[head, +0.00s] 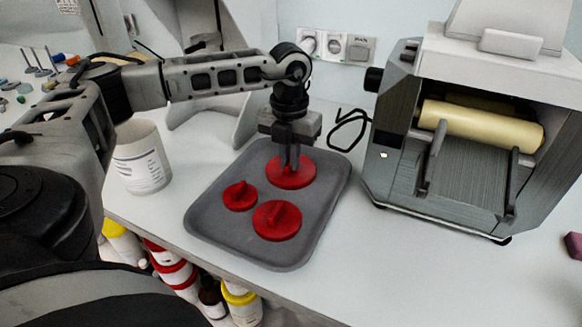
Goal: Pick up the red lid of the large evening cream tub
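Three red lids with raised grips lie on a grey tray (215,222). The back lid (305,177) and the front lid (268,232) are both wide; the left lid (240,203) is clearly smaller. My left gripper (291,162) points straight down over the back lid, its fingers close together at the lid's grip, which they hide. I cannot tell whether they are closed on it. The lid looks flat on the tray. No label shows on the lids. My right gripper is not in view.
An open white tub (142,165) with a printed label stands left of the tray. A grey roller machine (470,140) stands to the right, with a black cable (348,128) near it. Several tubs and bottles sit below the table's front edge.

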